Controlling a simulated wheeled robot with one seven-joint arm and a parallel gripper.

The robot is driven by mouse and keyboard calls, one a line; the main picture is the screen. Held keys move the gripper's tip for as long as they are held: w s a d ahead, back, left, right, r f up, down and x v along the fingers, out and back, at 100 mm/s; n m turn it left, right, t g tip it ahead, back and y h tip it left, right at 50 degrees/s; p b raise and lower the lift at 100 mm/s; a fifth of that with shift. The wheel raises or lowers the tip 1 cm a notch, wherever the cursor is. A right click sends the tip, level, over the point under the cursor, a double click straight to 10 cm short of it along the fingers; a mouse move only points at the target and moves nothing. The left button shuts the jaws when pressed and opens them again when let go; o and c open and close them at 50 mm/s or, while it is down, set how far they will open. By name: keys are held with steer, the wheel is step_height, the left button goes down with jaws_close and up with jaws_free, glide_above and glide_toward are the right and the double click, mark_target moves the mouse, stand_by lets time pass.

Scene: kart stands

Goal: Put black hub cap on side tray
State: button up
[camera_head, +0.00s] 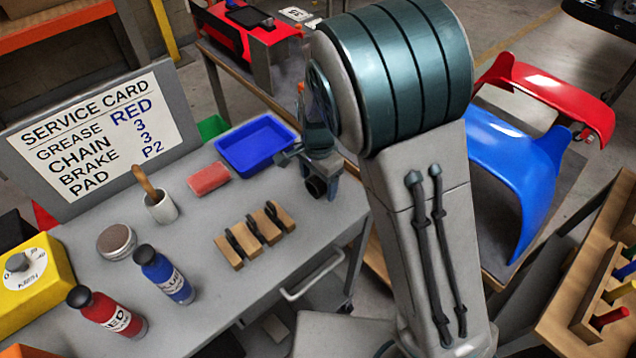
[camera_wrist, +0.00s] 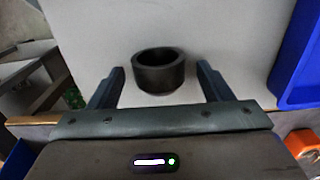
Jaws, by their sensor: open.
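The black hub cap (camera_wrist: 160,78) is a short, dark, hollow round piece standing on the grey bench top. In the wrist view it lies between the two spread fingers of my gripper (camera_wrist: 161,72), with a gap on each side. In the head view my gripper (camera_head: 318,172) is low over the bench's right end, and the hub cap (camera_head: 316,187) shows as a small dark shape at the fingers, partly hidden. My gripper is open. A blue tray (camera_head: 287,131), which looks empty, sits just left of it; its edge also shows in the wrist view (camera_wrist: 292,65).
On the bench (camera_head: 215,290) are a red block (camera_head: 209,179), a rack of brown pads (camera_head: 254,235), a cup with a brush (camera_head: 161,207), a round tin (camera_head: 117,242) and red and blue bottles (camera_head: 165,273). A service card stands behind. My arm hides part of the right side.

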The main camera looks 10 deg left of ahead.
mark_target(318, 178)
steer(key=shift+f, duration=0.35)
steer(key=c, duration=1.1)
steer(key=shift+r, duration=0.15)
step_height(318, 178, up, 4)
steer(key=shift+f, duration=0.1)
steer(key=d+r, duration=0.2)
steer(key=d, duration=0.2)
steer(key=d+r+b, duration=0.1)
steer(key=d+r, duration=0.1)
steer(key=d, duration=0.1)
steer(key=d+r, duration=0.3)
steer(key=d, duration=0.1)
steer(key=shift+s+d, duration=0.1)
steer(key=shift+d, duration=0.25)
